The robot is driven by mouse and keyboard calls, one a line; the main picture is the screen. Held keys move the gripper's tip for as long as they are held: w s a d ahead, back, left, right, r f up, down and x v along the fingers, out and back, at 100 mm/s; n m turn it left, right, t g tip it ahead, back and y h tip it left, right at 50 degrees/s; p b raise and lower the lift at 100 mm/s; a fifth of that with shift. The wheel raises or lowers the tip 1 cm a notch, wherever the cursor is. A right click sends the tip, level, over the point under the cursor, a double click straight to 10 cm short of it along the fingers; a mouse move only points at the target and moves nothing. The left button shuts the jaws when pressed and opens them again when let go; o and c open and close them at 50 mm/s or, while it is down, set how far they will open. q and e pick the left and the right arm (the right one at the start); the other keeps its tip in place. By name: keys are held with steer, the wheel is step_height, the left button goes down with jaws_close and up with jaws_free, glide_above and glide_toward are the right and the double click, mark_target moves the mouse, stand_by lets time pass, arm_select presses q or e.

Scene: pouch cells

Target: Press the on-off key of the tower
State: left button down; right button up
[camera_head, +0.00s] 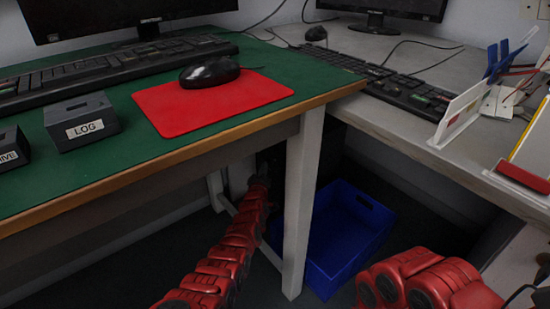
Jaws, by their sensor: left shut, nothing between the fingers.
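The tower (271,161) appears as a black, box-like shape in the shade under the green desk. The desk edge and a pale leg hide much of it, and I cannot make out its on-off key. My red left arm reaches in low under the desk. Its left gripper (258,183) is small and dark at the arm's far end, shut and empty, just in front of the tower's visible part. I cannot tell whether it touches the tower. My right arm shows at the lower right, but its gripper is out of view.
A pale desk leg (304,205) stands right of my left arm. A blue crate (375,212) sits on the floor behind it. Above, the green desk (60,180) holds a LOG box (82,121), a mouse (209,72) on a red mat (165,112), and a keyboard (110,66).

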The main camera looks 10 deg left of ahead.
arm_select(q)
steer(key=shift+s+a+b, duration=0.35)
steer(key=shift+s+a, duration=0.6)
steer(key=shift+s, duration=0.25)
